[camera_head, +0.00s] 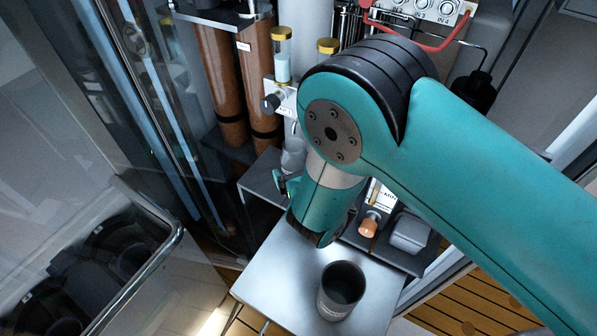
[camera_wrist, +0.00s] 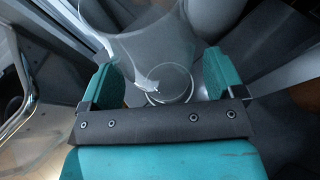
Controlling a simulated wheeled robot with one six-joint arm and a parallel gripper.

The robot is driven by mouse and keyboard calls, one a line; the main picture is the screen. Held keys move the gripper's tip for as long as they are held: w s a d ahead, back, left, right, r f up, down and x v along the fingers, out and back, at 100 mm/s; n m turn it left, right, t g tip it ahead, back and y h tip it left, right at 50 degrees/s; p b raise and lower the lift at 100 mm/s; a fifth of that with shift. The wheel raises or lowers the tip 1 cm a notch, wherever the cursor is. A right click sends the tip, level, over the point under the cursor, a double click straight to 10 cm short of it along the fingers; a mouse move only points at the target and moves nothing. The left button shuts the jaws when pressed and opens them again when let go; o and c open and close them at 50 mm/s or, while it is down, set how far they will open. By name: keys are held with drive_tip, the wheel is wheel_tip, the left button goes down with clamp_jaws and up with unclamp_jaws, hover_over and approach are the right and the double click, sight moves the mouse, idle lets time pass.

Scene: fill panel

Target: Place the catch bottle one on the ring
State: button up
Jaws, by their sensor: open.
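My gripper (camera_wrist: 159,72) is open in the wrist view, with one teal finger on each side. A clear glass vessel (camera_wrist: 145,48), which looks like the catch bottle, stands between and beyond the fingers; a pale label or highlight shows on it. A round rim or base (camera_wrist: 171,84) shows at its lower end; I cannot tell whether this is the ring or part of the glass. In the head view, a greyish glass piece (camera_head: 292,160) shows left of my wrist, below a valve block. My arm hides most of the gripper there.
A dark cup (camera_head: 342,290) stands on a bare metal shelf (camera_head: 275,275) below my wrist. Brown columns (camera_head: 218,85) and yellow-capped vials (camera_head: 283,55) stand behind. An orange-knobbed fitting (camera_head: 368,225) is just right of my wrist. A glass panel and metal rail lie at left.

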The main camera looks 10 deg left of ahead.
drive_tip(key=shift+r, duration=0.2)
drive_tip(key=b+v, duration=0.4)
drive_tip(key=v, duration=0.8)
